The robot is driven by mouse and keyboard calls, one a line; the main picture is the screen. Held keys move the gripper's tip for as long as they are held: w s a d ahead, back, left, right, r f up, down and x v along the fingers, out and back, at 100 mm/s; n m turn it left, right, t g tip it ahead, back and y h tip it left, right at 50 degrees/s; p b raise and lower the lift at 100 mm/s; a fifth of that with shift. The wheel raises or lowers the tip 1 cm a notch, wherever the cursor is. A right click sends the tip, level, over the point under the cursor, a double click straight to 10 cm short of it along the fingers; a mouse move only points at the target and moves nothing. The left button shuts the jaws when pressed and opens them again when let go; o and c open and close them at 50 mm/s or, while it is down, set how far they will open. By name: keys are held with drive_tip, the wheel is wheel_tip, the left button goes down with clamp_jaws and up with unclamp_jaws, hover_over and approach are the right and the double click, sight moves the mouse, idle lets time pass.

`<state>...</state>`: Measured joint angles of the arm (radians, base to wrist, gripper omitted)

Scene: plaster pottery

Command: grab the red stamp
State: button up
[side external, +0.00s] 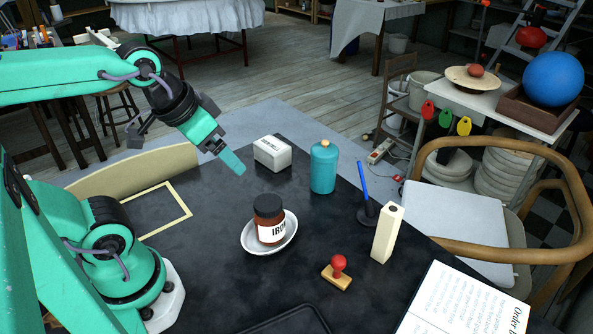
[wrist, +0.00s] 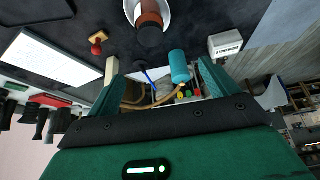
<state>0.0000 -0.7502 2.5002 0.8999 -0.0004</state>
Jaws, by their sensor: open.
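The red stamp (side external: 338,272) has a round red knob on a wooden base. It stands upright on the dark table, in front of the saucer and to its right. In the wrist view the stamp (wrist: 97,42) lies at the upper left. My gripper (side external: 233,161) is raised over the table's far left part, well away from the stamp. Its two fingers stand apart in the wrist view (wrist: 160,78), with nothing between them. Only one finger shows clearly in the side view.
A brown jar (side external: 270,222) stands on a white saucer (side external: 249,245) between my gripper and the stamp. A cream block (side external: 387,234), blue pen in its holder (side external: 367,214), teal bottle (side external: 323,168) and white box (side external: 272,153) stand beyond. A dark tray (side external: 292,322) and open book (side external: 462,302) lie nearer.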

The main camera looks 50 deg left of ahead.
drive_tip(key=shift+c, duration=0.7)
drive_tip(key=shift+w+d, duration=0.1)
drive_tip(key=n+g, duration=0.2)
drive_tip(key=g, duration=0.3)
hover_over(337, 270)
drive_tip(key=w+a, duration=0.1)
drive_tip(key=a, duration=0.1)
drive_tip(key=f, duration=1.5)
drive_tip(key=shift+w+d+f, duration=0.1)
drive_tip(key=shift+d+f, duration=0.15)
drive_tip(key=shift+f, duration=0.05)
drive_tip(key=shift+d+f+g, duration=0.3)
drive_tip(key=shift+d+f, duration=0.15)
drive_tip(key=shift+f, duration=0.05)
drive_tip(key=shift+a+f, duration=0.1)
drive_tip(key=shift+f, duration=3.8)
drive_tip(key=shift+c, duration=0.2)
drive_tip(key=c, duration=1)
